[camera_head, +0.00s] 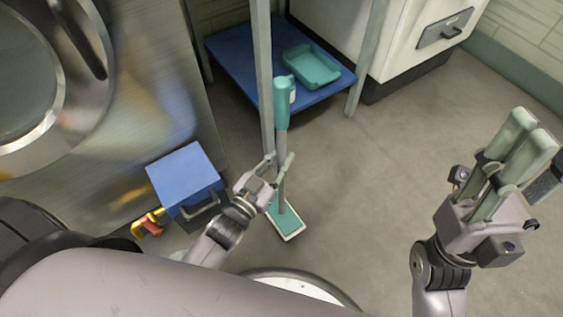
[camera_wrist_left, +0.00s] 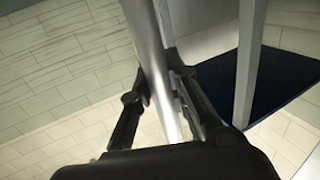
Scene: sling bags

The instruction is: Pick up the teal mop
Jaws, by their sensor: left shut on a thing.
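The teal mop (camera_head: 282,105) stands nearly upright in the head view, with a teal handle on top, a grey pole and a flat teal and white head (camera_head: 286,222) low down near the floor. My left gripper (camera_head: 279,163) is shut on the mop's pole, partway between handle and head. In the left wrist view the grey pole (camera_wrist_left: 150,45) runs between the two fingers of the left gripper (camera_wrist_left: 164,85). I cannot tell whether the mop head touches the floor. My right gripper (camera_head: 532,128) is at the right, away from the mop, its fingers close together.
A blue shelf (camera_head: 235,55) between grey legs holds a teal tray (camera_head: 311,67) behind the mop. A rack leg (camera_head: 262,60) stands close to the mop's left. A blue box (camera_head: 184,177) is at left by a steel machine (camera_head: 110,120). Open floor (camera_head: 400,130) lies to the right.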

